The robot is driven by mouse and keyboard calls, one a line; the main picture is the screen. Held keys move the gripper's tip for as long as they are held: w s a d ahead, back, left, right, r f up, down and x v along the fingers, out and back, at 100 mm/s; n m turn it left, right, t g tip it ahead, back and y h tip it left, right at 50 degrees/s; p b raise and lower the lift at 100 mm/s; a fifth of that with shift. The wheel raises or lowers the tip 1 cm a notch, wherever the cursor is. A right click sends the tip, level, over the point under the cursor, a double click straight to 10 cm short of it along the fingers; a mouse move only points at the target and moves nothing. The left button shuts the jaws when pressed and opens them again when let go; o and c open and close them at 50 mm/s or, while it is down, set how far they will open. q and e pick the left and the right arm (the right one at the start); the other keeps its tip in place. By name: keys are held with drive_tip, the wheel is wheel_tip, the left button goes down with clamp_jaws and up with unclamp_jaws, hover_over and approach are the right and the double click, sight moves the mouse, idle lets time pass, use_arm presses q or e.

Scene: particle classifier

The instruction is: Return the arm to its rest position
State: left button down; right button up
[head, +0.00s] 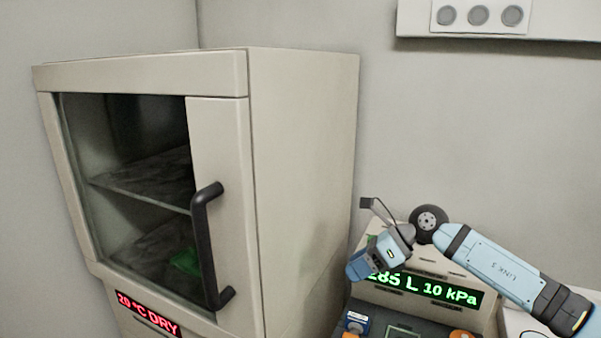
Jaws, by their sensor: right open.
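My right arm comes in from the right edge. Its light blue link ends at my right gripper (366,262), which is in front of the instrument with the green display. The gripper is small in the picture and its fingers are hard to make out; it is open, and I see nothing held in it. My left gripper and left arm are not in view.
A beige cabinet (305,180) with a glass door and a dark handle (206,245) stands at the left. A green item (186,262) lies inside. The instrument (385,293) shows a green display. A panel (560,20) is on the wall, upper right.

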drive_tip(key=s+a+r+m+t+y, duration=0.4)
drive_tip(key=s+a+m+y, duration=0.3)
drive_tip(key=a+y, duration=0.15)
drive_tip(key=s+d+f+m+t+h, duration=0.5)
drive_tip(key=d+f+m+h, duration=0.35)
drive_tip(key=m, duration=0.85)
drive_tip(key=s+d+f+m+t+h, duration=0.6)
drive_tip(key=d+m+h, duration=0.4)
drive_tip(key=m, duration=0.7)
drive_tip(key=s+d+f+m+g, duration=0.25)
drive_tip(key=s+f+g, duration=0.3)
drive_tip(key=s, duration=0.55)
drive_tip(key=s+d+f+m+g, duration=0.25)
drive_tip(key=s+f+g, duration=0.35)
drive_tip(key=s, duration=0.4)
use_arm(q)
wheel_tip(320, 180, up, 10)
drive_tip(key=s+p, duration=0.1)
drive_tip(key=p, duration=1.1)
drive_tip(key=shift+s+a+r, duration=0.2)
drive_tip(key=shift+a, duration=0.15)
use_arm(e)
drive_tip(key=w+a+t+y, duration=0.2)
drive_tip(key=w+a+t, duration=0.4)
drive_tip(key=a+t, duration=0.1)
drive_tip(key=shift+a+f+y, duration=0.15)
drive_tip(key=shift+f+y, duration=0.2)
drive_tip(key=shift+y, duration=0.05)
